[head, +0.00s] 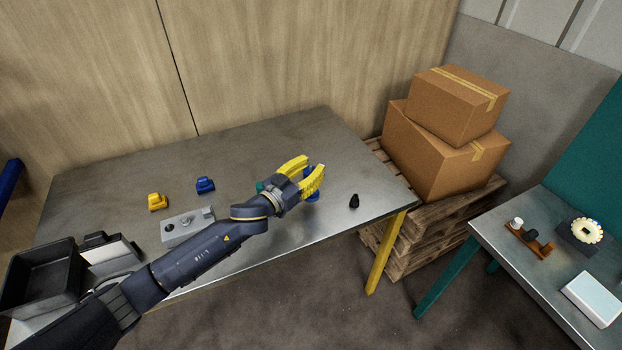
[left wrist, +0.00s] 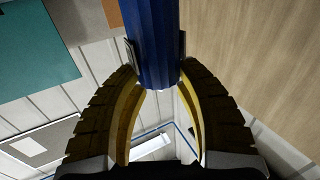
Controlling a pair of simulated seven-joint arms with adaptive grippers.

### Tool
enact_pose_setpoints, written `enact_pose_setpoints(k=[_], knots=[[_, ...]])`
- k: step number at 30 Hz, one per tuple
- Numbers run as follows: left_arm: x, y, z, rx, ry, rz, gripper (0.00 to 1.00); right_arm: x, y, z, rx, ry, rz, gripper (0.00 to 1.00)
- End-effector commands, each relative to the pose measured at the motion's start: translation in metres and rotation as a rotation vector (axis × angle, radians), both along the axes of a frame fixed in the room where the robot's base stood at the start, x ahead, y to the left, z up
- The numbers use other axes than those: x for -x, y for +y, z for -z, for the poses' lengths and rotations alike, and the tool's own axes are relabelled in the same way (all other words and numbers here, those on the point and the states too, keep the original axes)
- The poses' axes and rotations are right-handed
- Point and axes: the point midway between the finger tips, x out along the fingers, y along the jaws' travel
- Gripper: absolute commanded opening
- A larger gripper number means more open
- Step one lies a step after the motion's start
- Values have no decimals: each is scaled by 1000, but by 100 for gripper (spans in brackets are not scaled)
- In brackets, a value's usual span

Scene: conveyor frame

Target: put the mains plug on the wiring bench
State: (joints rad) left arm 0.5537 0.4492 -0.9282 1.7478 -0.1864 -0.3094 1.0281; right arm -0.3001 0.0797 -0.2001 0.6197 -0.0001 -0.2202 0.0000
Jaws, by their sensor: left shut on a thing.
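My left gripper (head: 307,176), with yellow fingers, is shut on a blue ribbed cylinder that looks like the mains plug (head: 312,196). In the left wrist view the blue plug (left wrist: 152,40) sits between the fingertips (left wrist: 154,62) and its far end is cut off by the frame. In the head view the gripper is over the right part of a grey metal bench (head: 330,140) with yellow legs. Whether the plug touches that bench top is hard to tell. A second metal bench (head: 490,222) with teal legs stands at the right. My right gripper is not in view.
On the yellow-legged bench are a small black piece (head: 354,201), yellow (head: 157,202) and blue (head: 205,185) pieces, a grey block (head: 180,228) and a dark bin (head: 40,280). Cardboard boxes (head: 430,155) on pallets stand behind. The teal-legged bench holds several items, including a white box (head: 594,298).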

Motion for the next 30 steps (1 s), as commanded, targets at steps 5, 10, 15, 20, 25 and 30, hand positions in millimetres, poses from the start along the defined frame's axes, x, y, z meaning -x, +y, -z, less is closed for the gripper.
enact_pose_setpoints(k=[5,10,15,20,25,30], knots=[[0,0,23,2,4,-1,0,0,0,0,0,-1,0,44],[0,0,38,1,3,0,0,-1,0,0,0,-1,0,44],[0,0,41,2,1,1,0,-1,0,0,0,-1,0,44],[0,0,40,0,1,1,0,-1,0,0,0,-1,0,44],[0,0,44,0,1,0,0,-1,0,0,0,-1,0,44],[0,0,44,-1,2,0,53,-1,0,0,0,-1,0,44]])
